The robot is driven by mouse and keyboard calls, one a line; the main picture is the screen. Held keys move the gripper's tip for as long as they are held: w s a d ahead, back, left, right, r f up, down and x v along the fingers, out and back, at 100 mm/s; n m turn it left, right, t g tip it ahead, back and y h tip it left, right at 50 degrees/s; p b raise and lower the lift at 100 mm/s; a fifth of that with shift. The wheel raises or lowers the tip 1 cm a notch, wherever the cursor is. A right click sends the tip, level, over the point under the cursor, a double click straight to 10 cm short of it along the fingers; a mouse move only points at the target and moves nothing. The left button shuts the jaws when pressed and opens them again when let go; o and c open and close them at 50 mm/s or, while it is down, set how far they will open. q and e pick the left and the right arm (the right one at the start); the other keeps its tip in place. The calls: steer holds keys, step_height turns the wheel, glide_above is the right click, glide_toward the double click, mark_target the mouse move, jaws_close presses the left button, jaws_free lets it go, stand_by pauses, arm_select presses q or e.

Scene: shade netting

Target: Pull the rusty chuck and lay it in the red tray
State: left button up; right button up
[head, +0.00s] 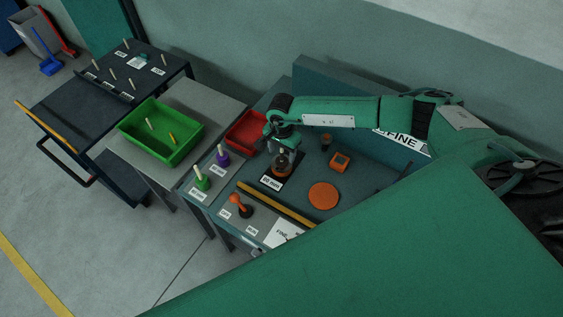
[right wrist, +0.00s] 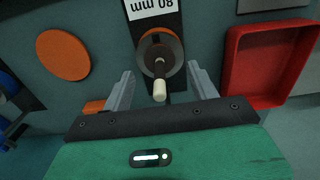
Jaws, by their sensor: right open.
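A brownish round piece with a pale pin, which looks like the rusty chuck (head: 281,168), stands on a black plate labelled 80 mm on the teal bench. In the right wrist view the chuck (right wrist: 157,50) is seen nearly end-on, its cream-tipped pin pointing toward me. My right gripper (head: 283,150) is open above it. In the right wrist view the gripper's fingers (right wrist: 160,86) stand on either side of the pin, with gaps showing on both sides. The empty red tray (head: 262,117) lies just left of and behind the gripper; it also shows in the right wrist view (right wrist: 233,75). My left gripper is not in view.
An orange disc (head: 323,195) and an orange block (head: 340,161) lie right of the chuck. Purple (head: 222,158), green (head: 202,182) and orange (head: 237,202) pieces stand near the bench's left side. A yellow-brown bar (head: 275,204) crosses the front. A green bin (head: 192,153) stands left.

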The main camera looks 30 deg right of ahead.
steer(key=shift+c, duration=0.2)
stand_by(0.6)
jaws_close()
